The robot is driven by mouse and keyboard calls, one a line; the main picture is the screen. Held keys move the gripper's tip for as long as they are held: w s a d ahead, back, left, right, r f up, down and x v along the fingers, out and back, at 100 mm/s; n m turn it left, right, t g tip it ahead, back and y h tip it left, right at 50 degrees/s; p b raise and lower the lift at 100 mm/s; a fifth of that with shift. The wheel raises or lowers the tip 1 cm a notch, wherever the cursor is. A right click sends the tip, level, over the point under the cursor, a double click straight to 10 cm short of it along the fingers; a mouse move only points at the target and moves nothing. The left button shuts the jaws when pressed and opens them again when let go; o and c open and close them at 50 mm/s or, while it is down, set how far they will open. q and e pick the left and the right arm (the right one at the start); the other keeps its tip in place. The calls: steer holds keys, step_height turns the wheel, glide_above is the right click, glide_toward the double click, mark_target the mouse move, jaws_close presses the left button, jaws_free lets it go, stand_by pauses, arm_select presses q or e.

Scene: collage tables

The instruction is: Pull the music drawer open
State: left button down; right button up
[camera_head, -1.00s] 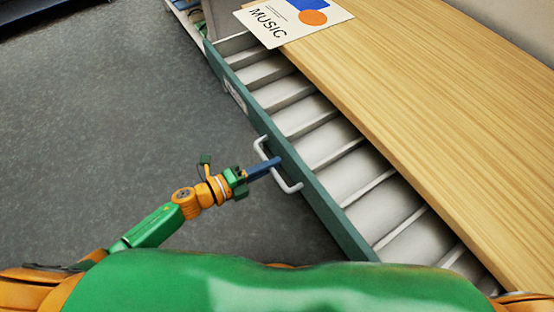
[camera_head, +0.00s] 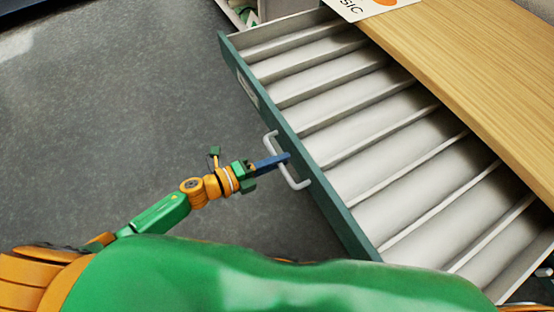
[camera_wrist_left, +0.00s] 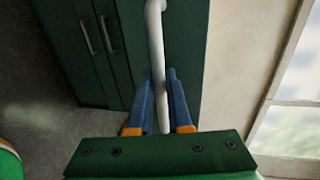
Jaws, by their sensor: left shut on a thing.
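The music drawer (camera_head: 345,200) has a green front and stands well out from under the wooden top. Its inside shows white, with several parallel dividers and nothing lying between them. My left gripper (camera_head: 284,159) is shut on the drawer's white bar handle (camera_head: 295,182). In the left wrist view the handle (camera_wrist_left: 155,40) runs between the two blue fingers (camera_wrist_left: 162,95). My right gripper is not in view.
The wooden top (camera_head: 460,70) lies to the right of the open drawer. A printed sheet (camera_head: 360,8) with partly cut-off lettering lies at its far end. The grey floor (camera_head: 120,100) left of the drawer is clear.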

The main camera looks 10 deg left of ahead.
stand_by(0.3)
arm_select(q)
steer(key=c, duration=0.8)
jaws_free()
steer(key=shift+w, duration=0.1)
steer(key=shift+c, duration=0.2)
steer(key=v, duration=0.7)
steer(key=shift+b, duration=0.4)
steer(key=shift+a, duration=0.1)
